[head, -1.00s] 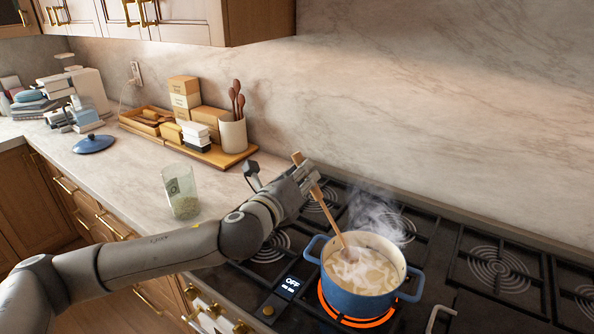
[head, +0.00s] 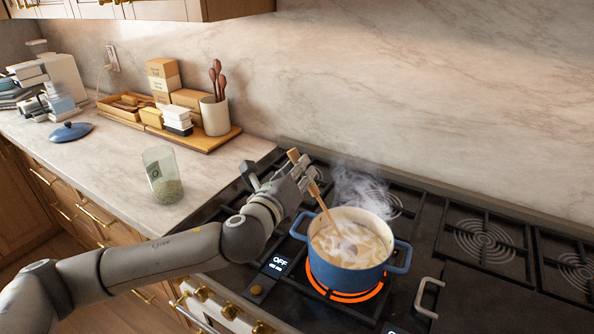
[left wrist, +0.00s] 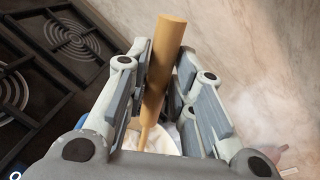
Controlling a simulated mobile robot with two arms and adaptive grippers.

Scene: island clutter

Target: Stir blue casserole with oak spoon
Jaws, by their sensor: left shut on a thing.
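The blue casserole (head: 347,273) stands on a glowing orange burner of the stovetop, with pale food inside and steam rising. My left gripper (head: 305,180) is shut on the oak spoon (head: 319,195), around its handle near the upper end. The spoon tilts down to the right, and its lower end is in the casserole's contents, where its head is partly hidden. In the left wrist view the spoon's handle (left wrist: 165,60) stands between the two fingers. My right gripper is not in view.
A glass jar (head: 162,176) stands on the counter to the left, with a blue lid (head: 70,131) farther back. A utensil crock (head: 215,115) and boxes (head: 162,80) stand by the wall. Free burners (head: 484,241) lie to the right.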

